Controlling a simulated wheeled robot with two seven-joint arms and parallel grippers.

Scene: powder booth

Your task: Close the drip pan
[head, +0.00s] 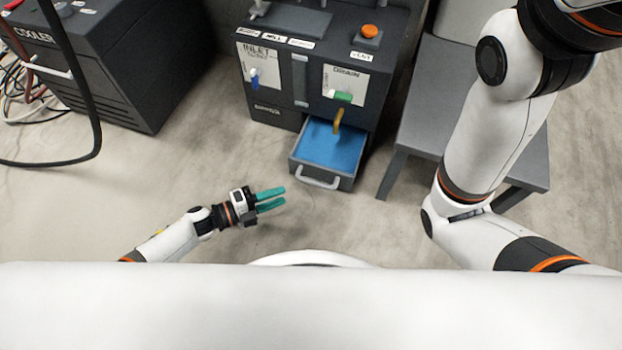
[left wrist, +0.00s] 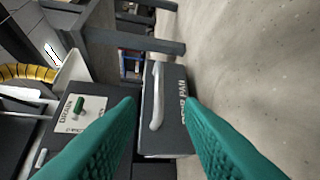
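The drip pan (head: 331,150) is a dark drawer with a blue inside and a pale bar handle (head: 317,183). It stands pulled out from the bottom of the dark machine (head: 310,75). In the left wrist view the drip pan's labelled front (left wrist: 174,110) and its handle (left wrist: 157,96) show between my fingers. My left gripper (head: 271,200) has teal fingers, spread apart and empty. It is to the left of the drip pan's front, apart from it. My right arm is at the right, and its gripper is out of view.
A grey bench (head: 437,95) stands close to the right of the drip pan. A dark cooler (head: 110,60) with a black hose is at the left. A brass spout (head: 338,119) hangs over the pan. The floor in front of the machine is clear.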

